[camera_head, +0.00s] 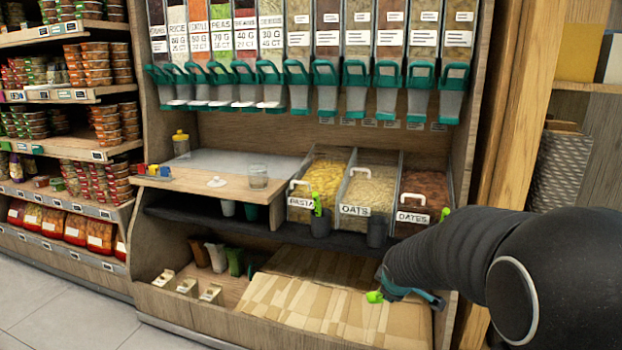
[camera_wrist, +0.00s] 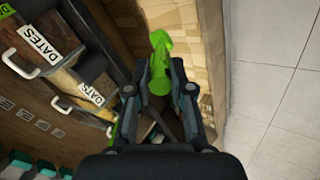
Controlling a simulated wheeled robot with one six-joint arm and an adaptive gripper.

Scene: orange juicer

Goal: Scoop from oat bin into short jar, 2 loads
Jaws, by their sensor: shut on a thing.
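My gripper (camera_head: 397,289) is shut on a bright green scoop (camera_head: 374,297), low in front of the bins. In the wrist view the scoop (camera_wrist: 160,62) sits between the fingertips (camera_wrist: 165,85); I cannot tell whether it holds oats. The oat bin (camera_head: 355,210), labelled OATS, stands between the pasta and dates bins, above and left of my gripper, with pale oats inside and a white handle on its front. A clear, short glass jar (camera_head: 258,177) stands open on the wooden counter, left of the bins, and looks empty.
The pasta bin (camera_head: 301,202) and dates bin (camera_head: 412,217) flank the oats. Dark holders hang in front; the pasta one has a green scoop (camera_head: 318,204). A white lid (camera_head: 216,182) and yellow-lidded jar (camera_head: 181,143) are on the counter. Dispensers (camera_head: 358,78) hang above.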

